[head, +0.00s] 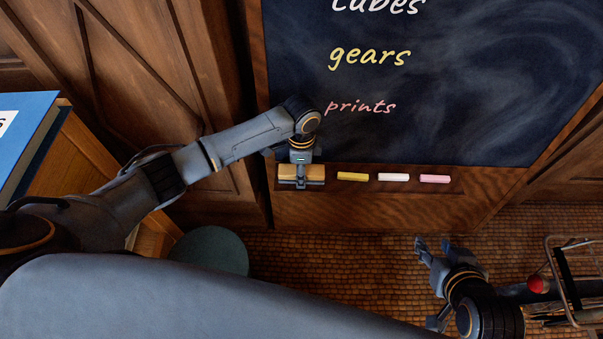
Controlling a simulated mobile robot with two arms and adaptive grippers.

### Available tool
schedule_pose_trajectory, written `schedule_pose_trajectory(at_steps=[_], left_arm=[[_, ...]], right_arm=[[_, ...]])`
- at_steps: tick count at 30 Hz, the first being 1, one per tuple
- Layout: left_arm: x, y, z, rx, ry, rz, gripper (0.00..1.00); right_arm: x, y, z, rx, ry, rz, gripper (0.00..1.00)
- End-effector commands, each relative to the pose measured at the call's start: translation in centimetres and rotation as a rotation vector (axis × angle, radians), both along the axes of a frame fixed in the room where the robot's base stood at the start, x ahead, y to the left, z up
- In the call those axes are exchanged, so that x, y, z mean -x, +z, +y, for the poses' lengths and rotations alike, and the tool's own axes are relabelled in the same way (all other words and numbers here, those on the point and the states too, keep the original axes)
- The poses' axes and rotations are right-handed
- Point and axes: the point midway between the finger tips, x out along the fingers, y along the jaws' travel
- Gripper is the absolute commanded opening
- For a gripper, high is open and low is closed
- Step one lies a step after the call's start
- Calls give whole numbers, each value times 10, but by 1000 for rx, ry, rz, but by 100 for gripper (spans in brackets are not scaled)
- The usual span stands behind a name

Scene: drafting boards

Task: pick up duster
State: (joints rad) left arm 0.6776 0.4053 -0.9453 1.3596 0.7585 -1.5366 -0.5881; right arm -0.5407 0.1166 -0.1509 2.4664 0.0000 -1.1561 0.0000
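The duster (315,174), a tan block with a dark strip along its lower side, lies at the left end of the chalk ledge under the blackboard. My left gripper (300,172) comes down onto it from above, with its fingers at the duster. The gripper body hides the duster's middle, and I cannot tell whether the fingers are closed on it. My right gripper (429,284) is low on the right, over the floor, with its fingers spread and nothing between them. It is well apart from the duster.
Yellow (353,176), white (393,177) and pink (434,179) chalks lie on the ledge right of the duster. The blackboard (480,90) rises behind. A wire basket (571,275) stands near my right arm. A blue book (22,125) and a round green stool (210,248) are left.

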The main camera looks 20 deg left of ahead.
Motion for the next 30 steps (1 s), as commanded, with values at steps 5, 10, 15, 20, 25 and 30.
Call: schedule_pose_trajectory(at_steps=[5, 10, 15, 20, 25, 30], left_arm=[[0, 0, 0, 0, -1, 0, 58], [0, 0, 0, 0, -1, 0, 36], [0, 0, 0, 1, -1, 0, 14], [0, 0, 0, 1, -1, 0, 14], [0, 2, 0, 1, 0, 0, 14], [0, 10, 0, 1, -1, -1, 14]], right_arm=[[-1, 1, 0, -1, 0, -6, 40], [-1, 1, 0, -1, 0, -5, 40], [-1, 1, 0, -1, 0, -5, 40], [-1, 1, 0, -1, 0, -5, 40], [2, 0, 0, 2, 0, 10, 40], [19, -9, -7, 22, -9, 103, 40]])
